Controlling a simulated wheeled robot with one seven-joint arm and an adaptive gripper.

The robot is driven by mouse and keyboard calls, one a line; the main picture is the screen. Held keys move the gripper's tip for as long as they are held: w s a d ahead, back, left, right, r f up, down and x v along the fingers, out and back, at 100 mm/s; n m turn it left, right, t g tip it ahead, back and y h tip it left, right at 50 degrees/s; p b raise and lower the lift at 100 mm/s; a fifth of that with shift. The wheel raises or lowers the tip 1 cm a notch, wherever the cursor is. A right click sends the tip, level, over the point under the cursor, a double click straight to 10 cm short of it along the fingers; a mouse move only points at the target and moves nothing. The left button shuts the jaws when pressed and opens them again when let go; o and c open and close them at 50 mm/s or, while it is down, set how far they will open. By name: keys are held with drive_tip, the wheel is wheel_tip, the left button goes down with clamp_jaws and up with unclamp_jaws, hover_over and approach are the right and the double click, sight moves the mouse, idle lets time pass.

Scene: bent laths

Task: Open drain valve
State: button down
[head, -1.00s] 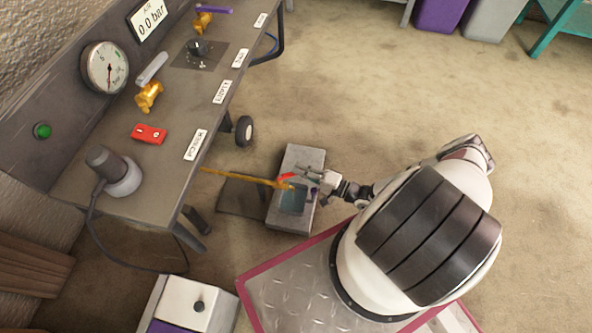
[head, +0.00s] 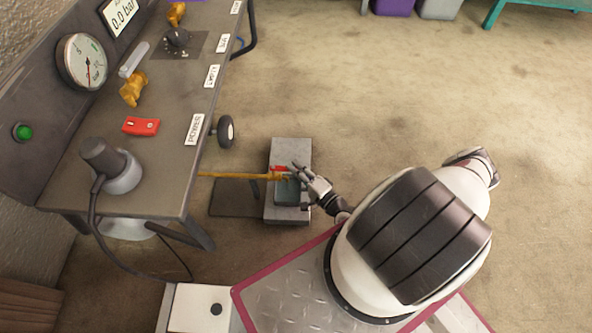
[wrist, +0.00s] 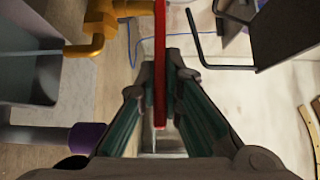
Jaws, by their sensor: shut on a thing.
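The drain valve is brass, on the end of a long brass pipe (head: 235,176) that reaches right from the bench. Its red lever (head: 279,168) shows just above the pipe's end in the head view. In the wrist view the red lever (wrist: 160,60) stands upright in the picture between my fingers, with the brass valve body (wrist: 98,28) at upper left. My gripper (head: 292,174) is shut on the red lever. My fingers (wrist: 160,90) hide part of it.
The grey bench (head: 165,180) stands at left, with a black cylindrical plug (head: 105,160), a red switch (head: 141,126) and a gauge (head: 82,61). A pink-edged metal plate (head: 290,295) lies under my base.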

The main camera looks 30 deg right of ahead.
drive_tip(key=shift+f, duration=0.1)
drive_tip(key=c, duration=1.7)
unclamp_jaws()
drive_tip(key=s+d, duration=0.1)
drive_tip(key=s, duration=0.6)
drive_tip(key=shift+s+d, duration=0.2)
drive_tip(key=shift+s, duration=0.05)
